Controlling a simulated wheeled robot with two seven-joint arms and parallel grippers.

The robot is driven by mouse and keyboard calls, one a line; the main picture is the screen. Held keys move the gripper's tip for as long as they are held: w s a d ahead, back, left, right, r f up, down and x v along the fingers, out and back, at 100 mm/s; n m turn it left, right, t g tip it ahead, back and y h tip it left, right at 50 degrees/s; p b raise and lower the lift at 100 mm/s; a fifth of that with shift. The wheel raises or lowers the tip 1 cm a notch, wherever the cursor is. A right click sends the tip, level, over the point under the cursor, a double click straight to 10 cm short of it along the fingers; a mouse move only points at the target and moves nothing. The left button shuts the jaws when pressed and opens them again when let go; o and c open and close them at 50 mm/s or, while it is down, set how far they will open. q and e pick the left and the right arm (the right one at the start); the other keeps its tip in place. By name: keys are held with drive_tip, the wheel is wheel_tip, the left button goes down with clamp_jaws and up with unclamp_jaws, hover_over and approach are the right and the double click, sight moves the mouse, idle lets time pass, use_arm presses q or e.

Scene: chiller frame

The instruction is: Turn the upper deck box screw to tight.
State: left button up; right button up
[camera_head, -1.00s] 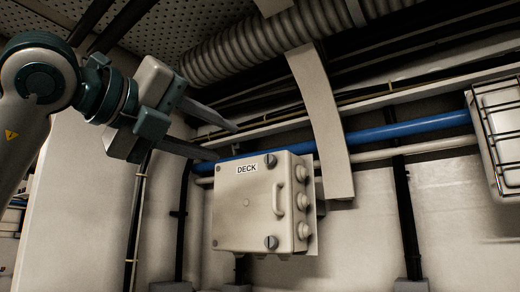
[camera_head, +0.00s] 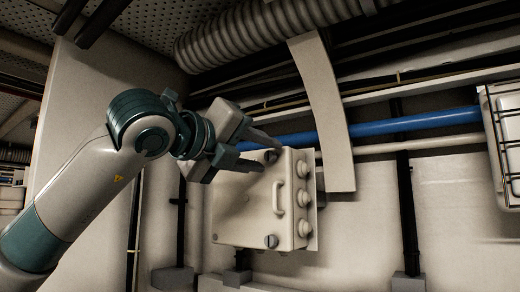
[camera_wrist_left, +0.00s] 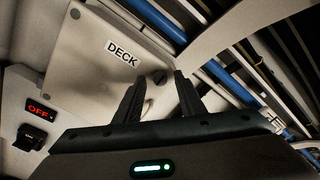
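The beige deck box (camera_head: 240,222) is mounted on the wall in the head view. Its upper screw (camera_head: 271,156) is a dark round slotted head at the top of the lid. My left gripper (camera_head: 272,156) is open, with its two fingers apart and the screw showing between the tips. In the left wrist view the box lid (camera_wrist_left: 90,75) carries a DECK label (camera_wrist_left: 122,53), and the upper screw (camera_wrist_left: 159,77) lies between the fingertips. I cannot tell whether the fingers touch it. The label is hidden behind my gripper in the head view. My right gripper is not in view.
A lower screw (camera_head: 271,241) and a handle (camera_head: 279,197) are on the lid, with round knobs (camera_head: 303,199) on the box's right side. A blue pipe (camera_head: 410,125) runs behind. A unit with a red OFF display (camera_wrist_left: 38,108) shows in the left wrist view.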

use_arm(q)
clamp_jaws()
